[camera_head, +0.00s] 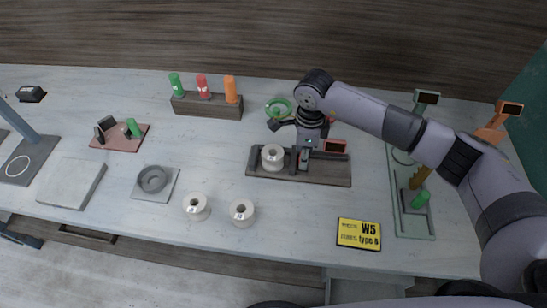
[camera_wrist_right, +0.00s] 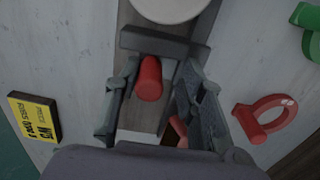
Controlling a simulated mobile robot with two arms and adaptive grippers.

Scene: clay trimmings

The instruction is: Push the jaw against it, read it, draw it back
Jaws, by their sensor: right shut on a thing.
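A cream spool-shaped piece (camera_head: 272,157) stands on a dark wooden gauge board (camera_head: 330,174) in the head view. A dark upright jaw (camera_wrist_right: 165,43) is beside it; in the wrist view its edge lies close to the cream piece (camera_wrist_right: 172,7), and I cannot tell whether they touch. My right gripper (camera_head: 304,157) is over the board, pointing down. In the wrist view it (camera_wrist_right: 156,92) is shut on the red handle (camera_wrist_right: 149,78) behind the jaw. The red-framed display (camera_head: 335,146) stands at the board's back right; its reading is too small to make out. My left gripper is out of view.
Two more cream pieces (camera_head: 196,207) (camera_head: 241,213) stand at the table's front. A yellow W5 type B card (camera_head: 359,234) lies front right. A green loop tool (camera_head: 279,107) and a red loop (camera_wrist_right: 265,117) lie behind the board. A wooden rack (camera_head: 206,105) stands further back.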

